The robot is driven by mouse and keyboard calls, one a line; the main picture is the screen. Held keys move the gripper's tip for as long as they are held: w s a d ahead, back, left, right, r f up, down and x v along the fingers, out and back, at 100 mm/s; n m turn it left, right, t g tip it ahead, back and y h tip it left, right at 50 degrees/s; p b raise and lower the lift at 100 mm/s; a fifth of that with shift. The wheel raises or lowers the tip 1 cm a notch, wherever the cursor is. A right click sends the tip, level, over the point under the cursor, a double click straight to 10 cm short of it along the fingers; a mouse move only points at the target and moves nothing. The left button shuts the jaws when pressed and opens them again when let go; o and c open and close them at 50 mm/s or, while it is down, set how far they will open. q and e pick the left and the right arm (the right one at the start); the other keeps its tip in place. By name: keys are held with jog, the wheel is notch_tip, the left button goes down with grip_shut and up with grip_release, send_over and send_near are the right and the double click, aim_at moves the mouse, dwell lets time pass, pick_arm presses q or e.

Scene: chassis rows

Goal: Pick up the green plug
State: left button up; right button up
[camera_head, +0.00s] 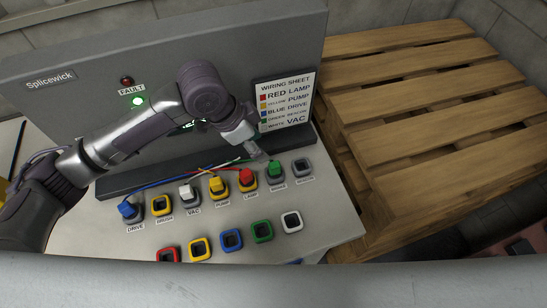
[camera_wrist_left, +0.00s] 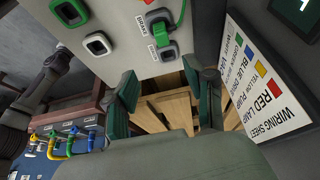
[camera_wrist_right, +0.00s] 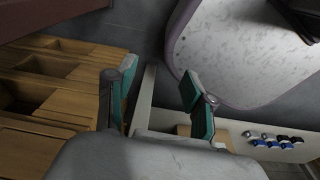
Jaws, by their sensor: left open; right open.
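The green plug (camera_head: 275,169) sits upright in a grey socket in the back row of the panel, right of the red plug. It also shows in the left wrist view (camera_wrist_left: 162,36) in its socket, with a green cable. My left gripper (camera_head: 261,156) is just behind and left of the green plug, apart from it. In the left wrist view the two left fingers (camera_wrist_left: 165,88) are spread with nothing between them. My right gripper (camera_wrist_right: 160,85) is open and empty in the right wrist view; it is not in the head view.
Blue (camera_head: 128,209), white (camera_head: 185,191), yellow (camera_head: 217,184) and red (camera_head: 247,177) plugs stand in the same row. Coloured empty sockets line the front. The wiring sheet (camera_head: 284,101) is close behind my left gripper. A wooden pallet (camera_head: 430,120) is at the right.

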pick_arm(q)
send_over(274, 164)
jog(key=s+a, duration=0.1)
jog(key=f, duration=0.7)
jog(key=shift+s+p, duration=0.2)
jog(key=shift+p, duration=0.2)
jog(key=shift+w+d+f, duration=0.1)
jog(key=shift+w+f, duration=0.05)
jog(key=shift+f, duration=0.35)
jog(key=x, duration=0.1)
jog(key=p+x, duration=0.1)
jog(key=x, duration=0.3)
jog(key=shift+w+a+f, duration=0.1)
jog(key=shift+w+a, duration=0.1)
jog(key=shift+a, duration=0.2)
grip_shut()
pick_arm(e)
jog(key=shift+s+r, duration=0.95)
jog(key=shift+r, duration=0.15)
